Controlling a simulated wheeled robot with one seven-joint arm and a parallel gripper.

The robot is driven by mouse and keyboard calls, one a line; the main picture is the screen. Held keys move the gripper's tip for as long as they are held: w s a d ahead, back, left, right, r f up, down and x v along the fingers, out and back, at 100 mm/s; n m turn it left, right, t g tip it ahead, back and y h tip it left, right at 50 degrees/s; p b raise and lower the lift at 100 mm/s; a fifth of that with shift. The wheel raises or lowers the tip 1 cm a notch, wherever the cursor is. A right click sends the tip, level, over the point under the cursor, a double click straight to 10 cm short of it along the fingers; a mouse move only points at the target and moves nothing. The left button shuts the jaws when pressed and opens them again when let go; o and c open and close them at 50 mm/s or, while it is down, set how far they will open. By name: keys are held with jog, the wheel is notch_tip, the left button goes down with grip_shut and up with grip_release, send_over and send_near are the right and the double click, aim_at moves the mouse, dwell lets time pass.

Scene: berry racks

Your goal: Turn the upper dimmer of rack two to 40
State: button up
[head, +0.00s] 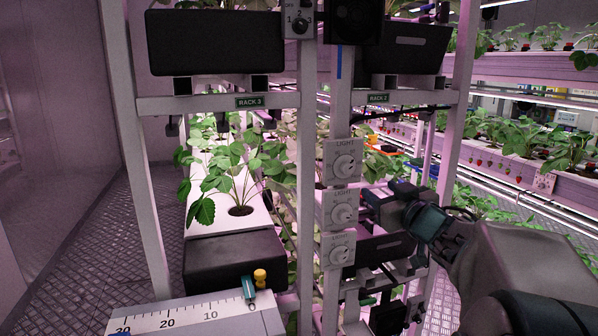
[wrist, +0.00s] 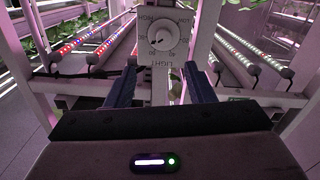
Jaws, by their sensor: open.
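Three white LIGHT dimmers with round knobs are stacked on the post by the RACK 2 sign (head: 377,98): upper dimmer (head: 344,161), middle dimmer (head: 341,208) and lower dimmer (head: 338,250). My gripper (head: 372,205) is just right of the middle dimmer in the head view. In the wrist view its two dark fingers (wrist: 161,84) are spread with nothing between them. One dial plate (wrist: 160,36) shows ahead, past the fingertips and apart from them, its lettering upside down. I cannot tell which dimmer this is. The knob settings are too small to read surely.
A RACK 3 sign (head: 248,102) marks the rack on the left, with a strawberry plant (head: 238,175) in a white gutter. A ruler-like scale (head: 185,319) is at the front left. Dark boxes hang on both racks. The aisle floor (head: 95,225) at left is clear.

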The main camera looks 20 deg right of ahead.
aim_at(349, 169)
jog(key=shift+y, duration=0.3)
jog(key=w, duration=0.9)
jog(key=w+a+p, duration=0.1)
jog(key=w, duration=0.3)
jog(key=shift+w+r, duration=0.1)
jog(key=shift+w, duration=0.25)
jog(key=c, duration=1)
